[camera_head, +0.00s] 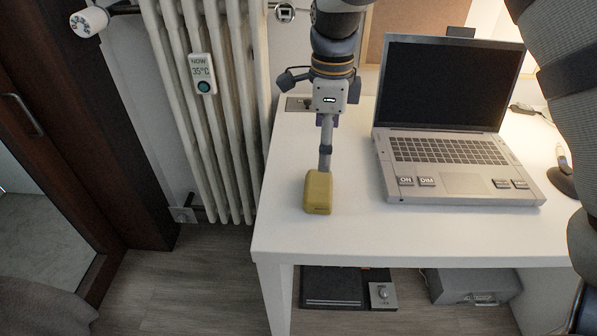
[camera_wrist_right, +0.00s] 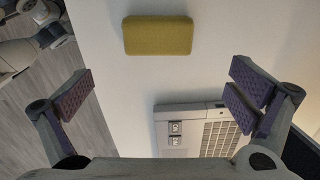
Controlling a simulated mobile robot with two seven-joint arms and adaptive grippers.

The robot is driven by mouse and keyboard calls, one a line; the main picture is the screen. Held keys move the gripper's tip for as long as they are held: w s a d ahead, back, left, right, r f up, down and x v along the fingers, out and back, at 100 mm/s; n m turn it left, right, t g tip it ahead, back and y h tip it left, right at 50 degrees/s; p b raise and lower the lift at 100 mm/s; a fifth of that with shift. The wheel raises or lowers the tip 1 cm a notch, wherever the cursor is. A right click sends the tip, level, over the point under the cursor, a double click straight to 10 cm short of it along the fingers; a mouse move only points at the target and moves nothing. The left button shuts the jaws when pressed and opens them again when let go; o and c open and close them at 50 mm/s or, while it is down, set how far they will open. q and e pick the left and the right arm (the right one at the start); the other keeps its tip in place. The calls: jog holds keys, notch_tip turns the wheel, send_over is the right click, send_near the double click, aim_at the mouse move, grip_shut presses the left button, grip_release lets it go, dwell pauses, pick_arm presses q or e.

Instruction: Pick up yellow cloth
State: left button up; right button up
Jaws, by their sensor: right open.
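The yellow cloth (camera_head: 318,192) looks like a thick, rounded block and lies near the left end of the white desk (camera_head: 330,232). In the right wrist view the cloth (camera_wrist_right: 158,35) is near the top, beyond the space between the fingers. My right gripper (camera_head: 325,165) points down over the desk, its fingers seen edge-on just above the cloth in the head view. In the right wrist view the right gripper (camera_wrist_right: 165,90) is wide open and empty, its purple pads far apart. Its exact height is hard to judge. My left gripper is out of view.
An open laptop (camera_head: 460,185) stands right of the cloth; its corner also shows below the cloth in the right wrist view (camera_wrist_right: 190,130). A radiator (camera_head: 210,130) is beyond the desk's left edge. The desk's front strip is clear.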

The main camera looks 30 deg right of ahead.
send_over(321, 185)
jog(key=s, duration=0.1)
jog(key=f, duration=0.4)
jog(key=shift+d+f, duration=0.25)
jog(key=shift+f, duration=0.05)
jog(key=f, duration=0.4)
jog(key=w+f, duration=0.1)
jog(key=f, duration=0.1)
jog(key=shift+a+f+b, duration=0.3)
jog(key=shift+f+b, duration=0.1)
jog(key=shift+r, duration=0.1)
jog(key=c, duration=0.9)
